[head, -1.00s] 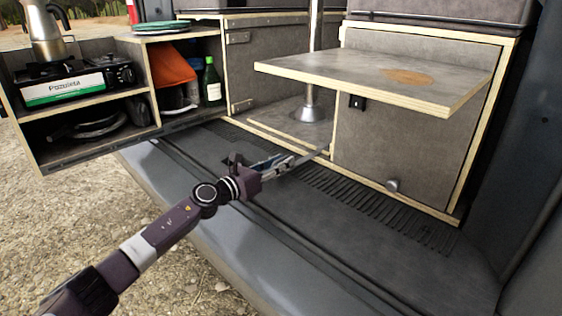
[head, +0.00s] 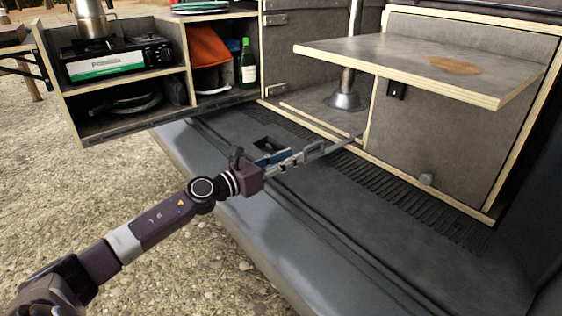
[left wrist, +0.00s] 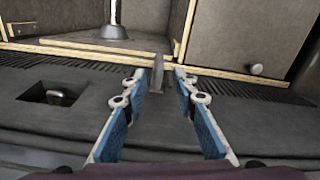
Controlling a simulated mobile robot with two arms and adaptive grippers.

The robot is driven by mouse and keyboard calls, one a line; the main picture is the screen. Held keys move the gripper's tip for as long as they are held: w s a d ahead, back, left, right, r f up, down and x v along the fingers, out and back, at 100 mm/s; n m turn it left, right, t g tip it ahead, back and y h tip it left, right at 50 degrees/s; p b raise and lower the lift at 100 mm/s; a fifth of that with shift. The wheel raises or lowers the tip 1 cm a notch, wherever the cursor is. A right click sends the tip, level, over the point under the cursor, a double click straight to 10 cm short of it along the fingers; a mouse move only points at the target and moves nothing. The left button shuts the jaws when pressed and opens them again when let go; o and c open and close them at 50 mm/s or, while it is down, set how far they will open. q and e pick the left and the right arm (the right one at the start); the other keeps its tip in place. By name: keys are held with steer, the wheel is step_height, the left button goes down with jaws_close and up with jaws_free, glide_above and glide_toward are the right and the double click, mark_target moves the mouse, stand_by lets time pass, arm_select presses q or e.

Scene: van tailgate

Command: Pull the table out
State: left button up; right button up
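The grey tabletop (head: 405,65) with a brown round patch sits at the right in the head view, level in front of the cabinet. A metal post with a flared foot (head: 344,101) stands under it on a low board; the foot also shows in the left wrist view (left wrist: 113,32). A grey bar (left wrist: 158,73) sticks out near the board's front edge. My left gripper (head: 322,150) is open, with blue finger pads, and points at this bar. In the left wrist view the bar's end lies between the fingertips, with gaps on both sides. My right gripper is not in view.
The cabinet front (head: 445,125) with a small knob (head: 427,179) is right of the bar. A swung-out shelf unit (head: 125,128) with stove and green bottle (head: 247,62) stands left. The bumper (head: 235,195) runs below my arm. Gravel is open at left.

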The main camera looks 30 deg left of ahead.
arm_select(q)
steer(key=shift+v, duration=1.45)
